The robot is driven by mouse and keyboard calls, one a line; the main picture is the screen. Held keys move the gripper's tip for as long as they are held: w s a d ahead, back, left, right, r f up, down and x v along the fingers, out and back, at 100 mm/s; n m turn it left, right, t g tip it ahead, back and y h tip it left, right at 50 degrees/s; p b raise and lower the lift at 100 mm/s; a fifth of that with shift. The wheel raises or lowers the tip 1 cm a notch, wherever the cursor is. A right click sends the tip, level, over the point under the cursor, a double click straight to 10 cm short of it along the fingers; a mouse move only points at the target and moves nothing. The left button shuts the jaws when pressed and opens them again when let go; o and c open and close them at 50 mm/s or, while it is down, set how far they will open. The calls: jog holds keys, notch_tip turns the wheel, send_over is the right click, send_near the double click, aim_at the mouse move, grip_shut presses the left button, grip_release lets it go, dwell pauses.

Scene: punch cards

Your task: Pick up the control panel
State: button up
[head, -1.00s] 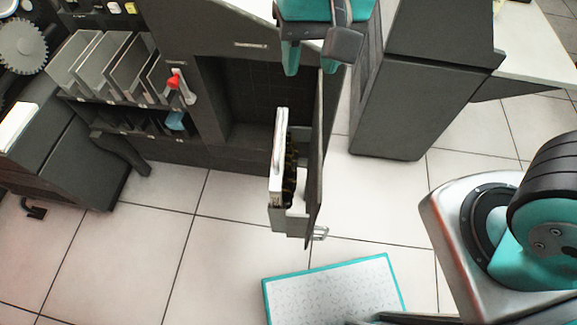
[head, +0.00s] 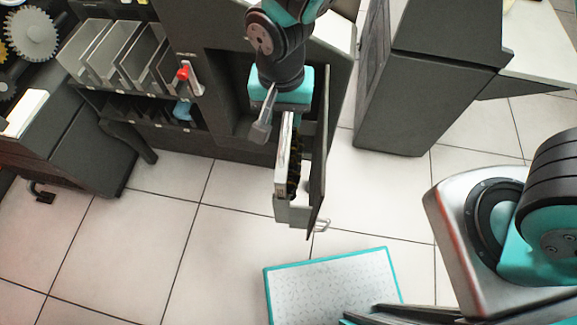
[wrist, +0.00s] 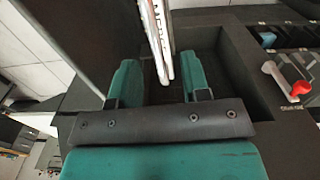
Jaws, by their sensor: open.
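The control panel (head: 283,165) is a thin, light grey upright board with a handle on one face and dark wiring on the other. It stands on edge in a grey holder (head: 296,214) beside an open dark door (head: 319,170). My gripper (head: 283,106) is open over the panel's upper end in the head view, which it partly hides. In the wrist view the panel (wrist: 157,30) reaches down between the spread teal fingers of my gripper (wrist: 158,85), nearer the right finger. I cannot tell if it touches that finger.
The dark cabinet has an open recess (head: 235,110) behind the panel. To the left are a rack of grey plates (head: 110,60) and a red-knobbed lever (head: 184,74). A teal-edged speckled board (head: 332,287) lies in front on the tiled floor. A dark cabinet (head: 400,110) stands right.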

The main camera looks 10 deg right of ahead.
aim_at(284, 125)
notch_tip(284, 125, down, 5)
jog(key=shift+w+d+p, duration=0.15)
jog(key=shift+p, duration=0.3)
grip_shut()
jog(key=shift+r, duration=0.1)
dwell(1.0)
